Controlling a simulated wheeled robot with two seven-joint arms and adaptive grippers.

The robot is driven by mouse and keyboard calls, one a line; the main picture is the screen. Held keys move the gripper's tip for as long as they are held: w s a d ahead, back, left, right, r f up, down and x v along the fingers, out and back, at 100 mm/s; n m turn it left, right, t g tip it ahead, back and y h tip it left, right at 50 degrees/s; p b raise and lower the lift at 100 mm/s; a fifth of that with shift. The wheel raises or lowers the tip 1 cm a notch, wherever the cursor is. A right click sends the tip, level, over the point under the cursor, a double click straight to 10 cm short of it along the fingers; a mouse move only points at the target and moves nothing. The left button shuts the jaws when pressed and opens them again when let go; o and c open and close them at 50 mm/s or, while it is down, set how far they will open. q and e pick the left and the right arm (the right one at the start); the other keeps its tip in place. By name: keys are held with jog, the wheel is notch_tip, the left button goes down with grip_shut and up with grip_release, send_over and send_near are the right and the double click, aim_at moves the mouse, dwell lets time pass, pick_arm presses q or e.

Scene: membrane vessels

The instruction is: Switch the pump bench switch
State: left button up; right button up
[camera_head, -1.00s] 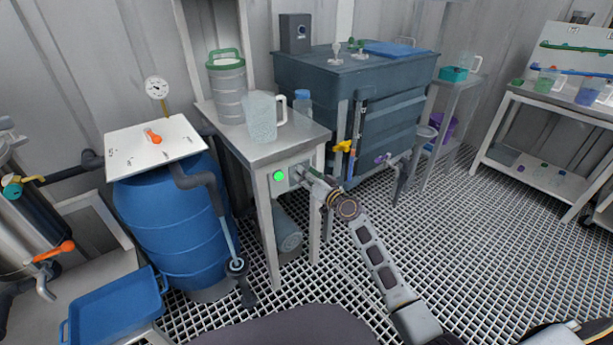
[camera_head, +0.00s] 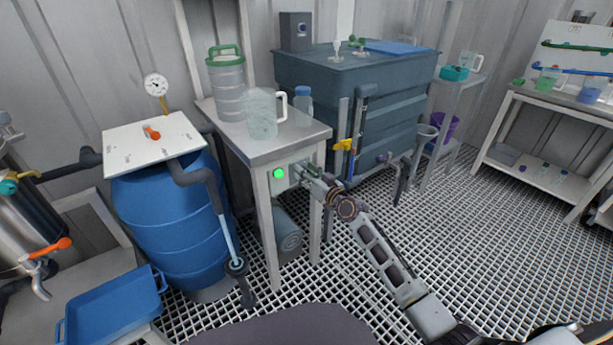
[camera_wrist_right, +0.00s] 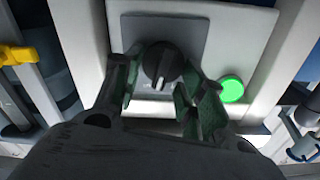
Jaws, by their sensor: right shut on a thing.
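The pump bench (camera_head: 262,152) is a grey metal table in the middle of the head view. Its switch is a black rotary knob (camera_wrist_right: 163,62) on a grey plate (camera_wrist_right: 190,40), seen in the wrist view. A green lamp (camera_head: 279,174) glows beside it and also shows in the wrist view (camera_wrist_right: 230,90). My right gripper (camera_wrist_right: 160,88) is shut on the knob, one green-padded finger on each side. In the head view the gripper (camera_head: 304,173) is at the bench's front panel and hides the knob. My left gripper is out of view.
A clear jug (camera_head: 262,115), a green-lidded container (camera_head: 227,85) and a blue-capped bottle (camera_head: 303,103) stand on the bench. A blue barrel (camera_head: 165,220) is to the left. A dark tank (camera_head: 385,115) with a yellow valve (camera_head: 343,144) is behind. The grating floor at right is clear.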

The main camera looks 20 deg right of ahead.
pick_arm(q)
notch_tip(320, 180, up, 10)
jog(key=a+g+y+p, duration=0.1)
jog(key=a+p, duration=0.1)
jog(key=p, duration=0.2)
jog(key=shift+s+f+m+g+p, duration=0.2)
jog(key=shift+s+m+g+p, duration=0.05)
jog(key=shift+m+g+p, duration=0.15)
pick_arm(e)
jog(key=shift+s+a+f+n, duration=0.1)
jog(key=shift+a+n, duration=0.1)
jog(key=shift+n, duration=2.05)
jog(key=shift+s+a+n, duration=0.1)
jog(key=shift+a+n, duration=0.1)
jog(key=shift+n, duration=2.05)
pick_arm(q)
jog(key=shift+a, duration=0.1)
pick_arm(e)
jog(key=o, duration=0.9)
jog(key=shift+s, duration=0.1)
jog(key=v, duration=1.1)
jog(key=shift+s+d, duration=0.15)
jog(key=shift+s, duration=0.2)
